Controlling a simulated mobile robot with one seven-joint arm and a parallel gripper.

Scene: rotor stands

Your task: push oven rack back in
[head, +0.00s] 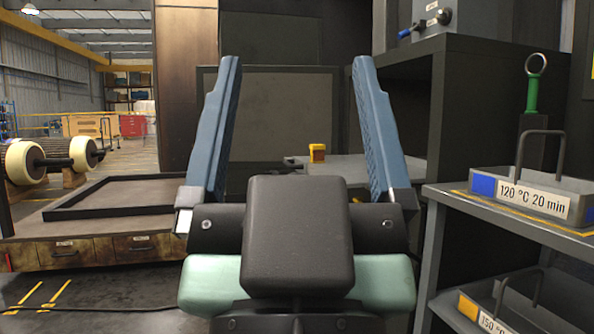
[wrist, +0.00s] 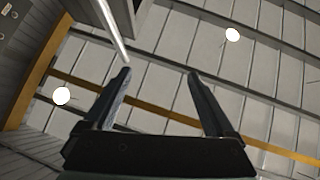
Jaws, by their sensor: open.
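My gripper (head: 296,62) is open and empty in the middle of the head view, its two blue fingers upright and wide apart. In the wrist view my gripper (wrist: 158,73) is also open, with only the ceiling and structures behind it. A dark cabinet, possibly the oven, stands behind the gripper with a grey panel (head: 285,110) between the fingers.
At right, a grey shelf unit (head: 437,225) holds a tray labelled 120 °C 20 min (head: 525,196) and a lower tray (head: 490,318). A green-handled tool (head: 532,95) stands behind. At left, a bench carries a dark frame (head: 110,181). Rollers (head: 50,160) lie farther back.

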